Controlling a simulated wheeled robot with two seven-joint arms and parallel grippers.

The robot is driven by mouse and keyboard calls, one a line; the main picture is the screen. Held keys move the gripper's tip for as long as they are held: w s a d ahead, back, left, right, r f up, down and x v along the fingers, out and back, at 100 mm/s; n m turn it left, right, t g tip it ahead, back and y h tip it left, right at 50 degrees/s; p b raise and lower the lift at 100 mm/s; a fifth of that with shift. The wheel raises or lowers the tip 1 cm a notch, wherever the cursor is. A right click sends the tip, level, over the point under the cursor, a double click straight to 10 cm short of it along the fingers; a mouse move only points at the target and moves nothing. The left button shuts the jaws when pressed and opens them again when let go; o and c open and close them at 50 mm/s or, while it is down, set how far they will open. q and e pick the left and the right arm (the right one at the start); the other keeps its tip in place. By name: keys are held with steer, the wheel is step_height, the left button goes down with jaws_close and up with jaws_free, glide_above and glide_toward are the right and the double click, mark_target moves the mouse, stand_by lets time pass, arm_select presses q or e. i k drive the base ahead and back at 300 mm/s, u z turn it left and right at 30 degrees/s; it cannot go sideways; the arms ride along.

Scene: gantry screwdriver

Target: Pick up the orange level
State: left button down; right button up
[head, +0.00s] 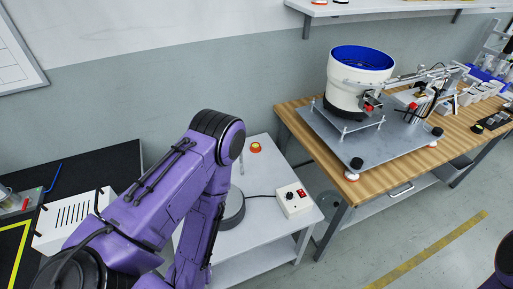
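I cannot make out an orange level for certain in the head view. A small yellow-and-red round item (255,147) stands at the back of the white side table (262,183), but it does not look like a level. My purple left arm reaches in from the lower left, bends at its elbow in front of the side table and drops out at the bottom edge. Its gripper is not visible. Only a sliver of my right arm shows at the lower right corner, without its gripper.
A white control box (293,199) with a red switch sits on the side table. A wooden workbench (393,167) at the right carries a white bowl feeder (356,85) on a grey plate. A black-topped table (125,163) stands left, with a white vented box (70,221). Floor lower right is clear.

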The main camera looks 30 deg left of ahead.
mark_target(255, 146)
steer(key=u, duration=0.45)
steer(key=k, duration=1)
steer(key=z, duration=0.5)
steer(key=i, duration=1.4)
steer(key=u, duration=0.55)
